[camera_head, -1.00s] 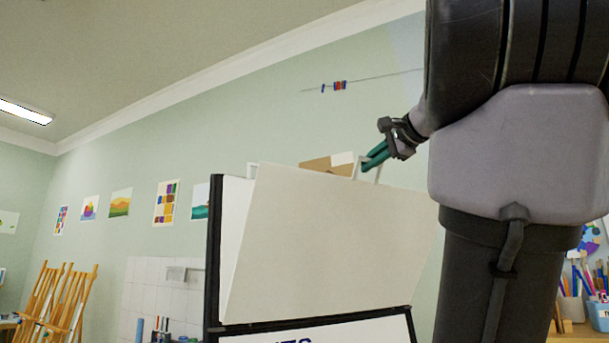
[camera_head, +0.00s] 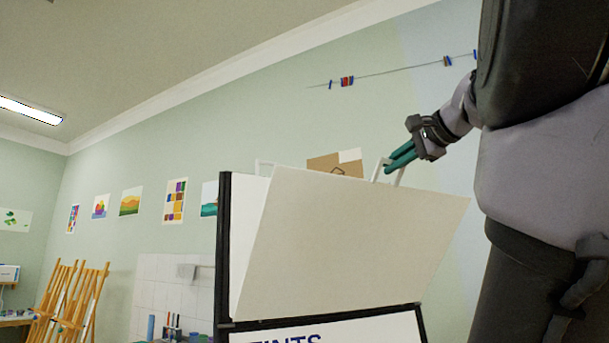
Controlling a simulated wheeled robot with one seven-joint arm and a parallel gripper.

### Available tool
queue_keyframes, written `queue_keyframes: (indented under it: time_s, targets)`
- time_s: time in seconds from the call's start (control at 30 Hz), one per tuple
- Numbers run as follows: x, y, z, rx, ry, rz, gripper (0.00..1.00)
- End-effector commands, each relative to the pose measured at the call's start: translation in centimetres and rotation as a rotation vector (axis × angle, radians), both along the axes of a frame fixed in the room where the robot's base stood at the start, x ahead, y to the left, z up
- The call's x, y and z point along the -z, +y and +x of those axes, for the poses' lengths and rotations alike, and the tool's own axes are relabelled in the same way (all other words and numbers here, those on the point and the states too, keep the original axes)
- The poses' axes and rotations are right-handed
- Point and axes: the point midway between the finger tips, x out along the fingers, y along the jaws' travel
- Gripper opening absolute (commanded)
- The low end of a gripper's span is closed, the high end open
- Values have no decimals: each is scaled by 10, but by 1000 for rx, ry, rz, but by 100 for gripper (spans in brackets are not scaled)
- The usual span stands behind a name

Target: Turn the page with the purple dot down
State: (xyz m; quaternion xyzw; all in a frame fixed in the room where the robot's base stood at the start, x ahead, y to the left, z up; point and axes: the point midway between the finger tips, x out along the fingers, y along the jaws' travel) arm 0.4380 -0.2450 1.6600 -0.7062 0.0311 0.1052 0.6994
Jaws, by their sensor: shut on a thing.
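A large blank off-white page (camera_head: 345,250) stands tilted on a black-framed flip stand (camera_head: 224,250). Its top edge leans out from the frame and its lower edge sits near the frame's crossbar. No purple dot shows on the visible face of the page. Below the crossbar, part of another white sheet with dark blue lettering (camera_head: 290,339) shows.
My arm fills the right side. Wooden easels (camera_head: 75,300) stand at the far left. A tiled wall part with art tools (camera_head: 172,325) is left of the stand. Pictures hang on the back wall, and a line with clips (camera_head: 347,81) runs above.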

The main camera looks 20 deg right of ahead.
Motion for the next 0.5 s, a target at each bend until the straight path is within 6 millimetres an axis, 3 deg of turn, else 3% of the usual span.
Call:
queue_keyframes:
  time_s: [0.5]
  targets:
    - [29,-2,-33,-1,-5,-1,0]
